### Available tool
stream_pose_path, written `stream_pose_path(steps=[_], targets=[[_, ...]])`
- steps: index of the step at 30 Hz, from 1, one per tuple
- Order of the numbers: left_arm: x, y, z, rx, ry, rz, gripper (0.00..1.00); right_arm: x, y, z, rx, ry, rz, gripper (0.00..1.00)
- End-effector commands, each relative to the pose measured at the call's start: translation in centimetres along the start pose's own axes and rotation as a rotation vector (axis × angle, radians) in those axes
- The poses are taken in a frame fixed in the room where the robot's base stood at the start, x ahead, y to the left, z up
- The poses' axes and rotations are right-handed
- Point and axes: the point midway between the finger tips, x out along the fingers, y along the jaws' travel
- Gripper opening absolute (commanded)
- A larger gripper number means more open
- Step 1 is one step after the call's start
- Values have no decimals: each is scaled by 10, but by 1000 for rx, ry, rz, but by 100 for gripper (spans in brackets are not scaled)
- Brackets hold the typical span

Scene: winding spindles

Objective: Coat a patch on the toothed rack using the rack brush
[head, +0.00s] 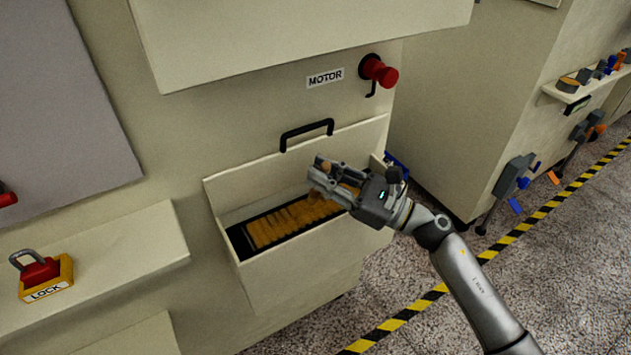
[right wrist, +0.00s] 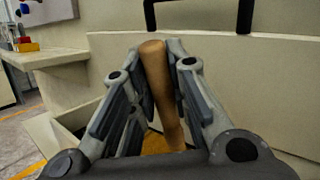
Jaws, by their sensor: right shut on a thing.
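The toothed rack (head: 290,222) is orange-brown with ridges and lies in a black bed inside the open drawer-like bin on the machine's front. My right gripper (head: 322,172) is over the right part of the rack. It is shut on the wooden handle of the rack brush (right wrist: 160,85), which stands between the fingers, slightly tilted, in the right wrist view. The brush's lower end is hidden by the gripper in that view. In the head view a brown part under the fingers is close to the rack; whether it touches I cannot tell. My left gripper is not in view.
A black handle (head: 306,134) sits on the panel behind the bin. A red motor switch (head: 378,71) is above right. A yellow lock box (head: 45,278) with a red padlock rests on the left ledge. The bin walls (head: 325,238) surround the rack. Open floor lies right.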

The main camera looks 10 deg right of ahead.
Motion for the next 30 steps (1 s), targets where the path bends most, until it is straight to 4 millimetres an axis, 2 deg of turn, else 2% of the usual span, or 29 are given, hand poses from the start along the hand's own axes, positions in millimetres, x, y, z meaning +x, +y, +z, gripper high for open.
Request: stream_pose_path(steps=[1, 3, 11, 21, 28, 30], targets=[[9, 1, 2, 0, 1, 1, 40, -4, -3, -6, -3, 2, 0, 0], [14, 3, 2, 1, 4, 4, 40, -8, -8, -6, -2, 1, 1, 0], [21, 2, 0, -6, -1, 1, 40, -13, -17, -5, -1, 0, 0, 0], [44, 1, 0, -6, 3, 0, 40, -28, -39, -8, -2, 1, 1, 0], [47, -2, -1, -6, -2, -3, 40, -32, -45, -7, 0, 2, -1, 0], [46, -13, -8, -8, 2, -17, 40, -34, -48, -7, -1, 3, -1, 0]])
